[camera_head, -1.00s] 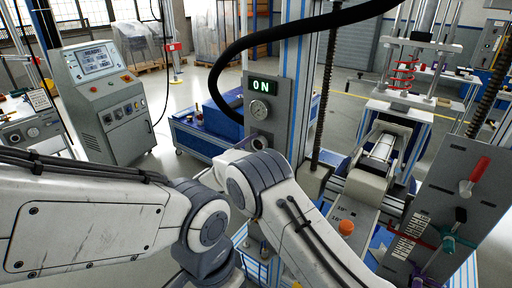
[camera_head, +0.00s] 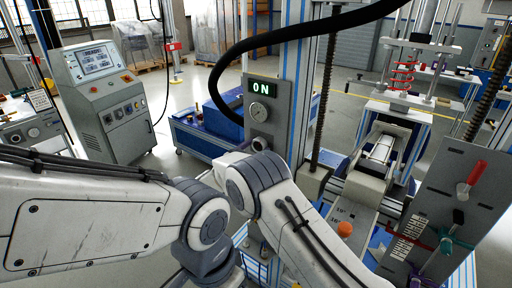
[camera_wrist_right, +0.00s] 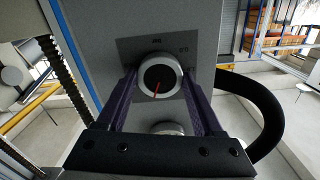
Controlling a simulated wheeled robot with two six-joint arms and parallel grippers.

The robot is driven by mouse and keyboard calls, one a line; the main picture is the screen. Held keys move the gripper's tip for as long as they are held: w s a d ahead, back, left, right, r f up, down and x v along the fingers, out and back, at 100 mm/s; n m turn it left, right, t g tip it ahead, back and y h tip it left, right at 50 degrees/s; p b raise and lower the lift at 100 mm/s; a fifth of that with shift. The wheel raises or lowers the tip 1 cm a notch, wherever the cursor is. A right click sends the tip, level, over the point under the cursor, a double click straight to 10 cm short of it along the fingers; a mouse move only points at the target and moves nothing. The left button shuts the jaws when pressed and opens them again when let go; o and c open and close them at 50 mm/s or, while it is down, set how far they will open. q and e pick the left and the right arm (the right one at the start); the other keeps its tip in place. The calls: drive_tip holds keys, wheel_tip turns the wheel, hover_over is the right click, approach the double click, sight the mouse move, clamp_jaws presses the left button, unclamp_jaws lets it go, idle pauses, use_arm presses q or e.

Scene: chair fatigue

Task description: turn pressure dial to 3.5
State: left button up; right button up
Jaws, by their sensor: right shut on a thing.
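The pressure dial (camera_wrist_right: 158,70) is a round knob with a pale rim, a dark face and a red pointer on a grey plate with small marks. In the right wrist view the red pointer points down and slightly left. My right gripper (camera_wrist_right: 161,78) has its two purple fingers on either side of the knob, shut on it. In the head view my arm largely hides the knob and this gripper. The gauge's reading is too small to tell. My left gripper is not in view.
A thick black hose (camera_head: 232,55) arcs over the panel and shows close beside it in the right wrist view (camera_wrist_right: 262,112). A blue-striped post (camera_head: 296,75) stands behind. A grey control console (camera_head: 108,105) is at left. A board with coloured handles (camera_head: 455,185) is at right.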

drive_tip(key=shift+s+a+f+n, duration=0.1)
drive_tip(key=shift+f+n, duration=0.1)
drive_tip(key=shift+n, duration=0.9)
drive_tip(key=shift+f, duration=0.1)
drive_tip(key=o, duration=1.1)
drive_tip(key=shift+o, duration=1.4)
drive_tip(key=shift+r, duration=0.2)
